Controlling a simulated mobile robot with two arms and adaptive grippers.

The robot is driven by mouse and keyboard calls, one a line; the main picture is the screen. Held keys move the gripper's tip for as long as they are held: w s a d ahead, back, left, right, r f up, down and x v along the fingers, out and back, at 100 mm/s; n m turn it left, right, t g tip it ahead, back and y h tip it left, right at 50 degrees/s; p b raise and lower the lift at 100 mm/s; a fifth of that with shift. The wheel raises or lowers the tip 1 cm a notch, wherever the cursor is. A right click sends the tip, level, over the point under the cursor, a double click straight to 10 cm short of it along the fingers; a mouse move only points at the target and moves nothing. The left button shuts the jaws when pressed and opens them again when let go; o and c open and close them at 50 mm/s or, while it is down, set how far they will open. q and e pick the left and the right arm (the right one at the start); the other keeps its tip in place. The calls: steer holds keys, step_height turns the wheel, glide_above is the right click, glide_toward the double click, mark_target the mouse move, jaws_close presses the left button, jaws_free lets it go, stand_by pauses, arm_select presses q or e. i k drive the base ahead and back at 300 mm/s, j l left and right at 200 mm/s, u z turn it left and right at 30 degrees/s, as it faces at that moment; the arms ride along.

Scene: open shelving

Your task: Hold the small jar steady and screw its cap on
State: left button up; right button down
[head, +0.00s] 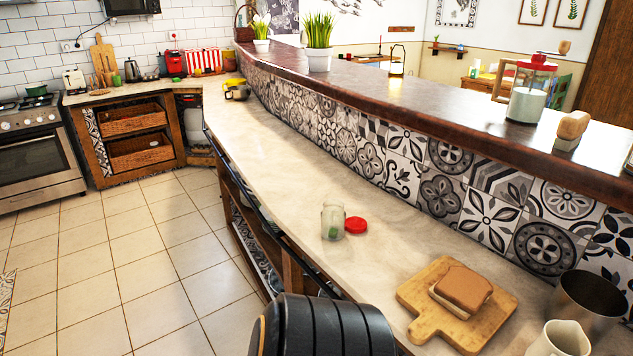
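The small jar (332,221) is clear glass and stands upright and uncapped on the pale counter in the head view. Something green shows in its lower part. The red cap (356,225) lies on the counter just right of the jar; I cannot tell whether they touch. Neither of my grippers is in view. A dark ridged part at the bottom edge seems to be a link of my own arm, and it is in front of the jar.
A wooden board (428,302) with a sandwich (461,290) lies to the right. A metal cup (588,305) and a cream pitcher (561,341) stand at the lower right.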

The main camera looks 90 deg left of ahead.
mark_target(333, 222)
steer(key=k+u, duration=0.1)
steer(key=u, duration=2.45)
steer(key=i+j+z, duration=0.3)
steer(key=j, duration=0.35)
steer(key=i+j+z, duration=0.15)
steer(key=j, duration=0.2)
steer(key=i+j+z, duration=0.2)
steer(key=j, duration=0.15)
steer(key=i+j+z, duration=0.15)
steer(key=j, duration=0.25)
steer(key=j+z, duration=0.15)
steer(key=j, duration=0.2)
steer(key=i, duration=0.05)
